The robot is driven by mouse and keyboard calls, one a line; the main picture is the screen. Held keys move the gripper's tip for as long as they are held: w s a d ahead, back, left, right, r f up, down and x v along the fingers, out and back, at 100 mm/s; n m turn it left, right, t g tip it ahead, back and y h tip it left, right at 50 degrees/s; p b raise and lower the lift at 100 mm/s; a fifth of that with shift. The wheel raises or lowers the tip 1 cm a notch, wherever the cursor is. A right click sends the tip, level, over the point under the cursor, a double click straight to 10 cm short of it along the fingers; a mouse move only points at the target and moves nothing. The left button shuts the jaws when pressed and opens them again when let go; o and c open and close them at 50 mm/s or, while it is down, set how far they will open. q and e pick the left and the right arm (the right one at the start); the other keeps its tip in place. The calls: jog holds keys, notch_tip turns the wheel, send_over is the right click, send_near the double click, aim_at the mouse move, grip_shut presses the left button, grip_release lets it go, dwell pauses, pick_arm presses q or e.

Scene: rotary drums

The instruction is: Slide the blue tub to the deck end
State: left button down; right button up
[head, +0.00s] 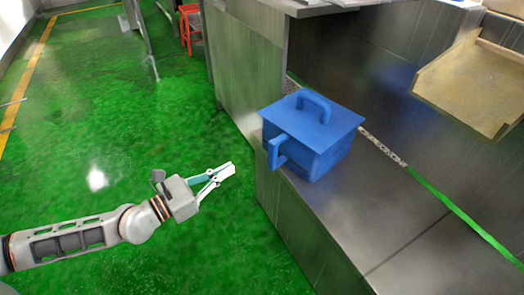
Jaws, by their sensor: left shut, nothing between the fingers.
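The blue tub (318,158) is a square box with a flat lid, a loop handle on top and another handle on its left side. It sits upright on the grey metal deck (350,229), close to the deck's left edge. My left gripper (231,170) is shut and empty over the green floor, left of the tub and apart from it. My right gripper is not in view.
A green strip (462,214) runs along the right of the deck, with a patterned strip behind it. A tan tray (472,86) juts out at the upper right. A red stool (189,24) stands far back. The deck in front of the tub is bare.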

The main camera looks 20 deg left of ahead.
pick_arm(q)
send_near(282, 148)
notch_tip(282, 148, up, 5)
jog(key=s, duration=0.1)
jog(key=shift+w+d+f, duration=0.1)
jog(key=shift+w+d, duration=0.25)
jog(key=shift+w, duration=0.15)
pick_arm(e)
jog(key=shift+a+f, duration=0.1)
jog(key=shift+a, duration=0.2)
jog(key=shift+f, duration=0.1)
pick_arm(q)
jog(key=b+x, duration=0.1)
jog(key=x, duration=0.2)
jog(key=shift+w+d+f, duration=0.1)
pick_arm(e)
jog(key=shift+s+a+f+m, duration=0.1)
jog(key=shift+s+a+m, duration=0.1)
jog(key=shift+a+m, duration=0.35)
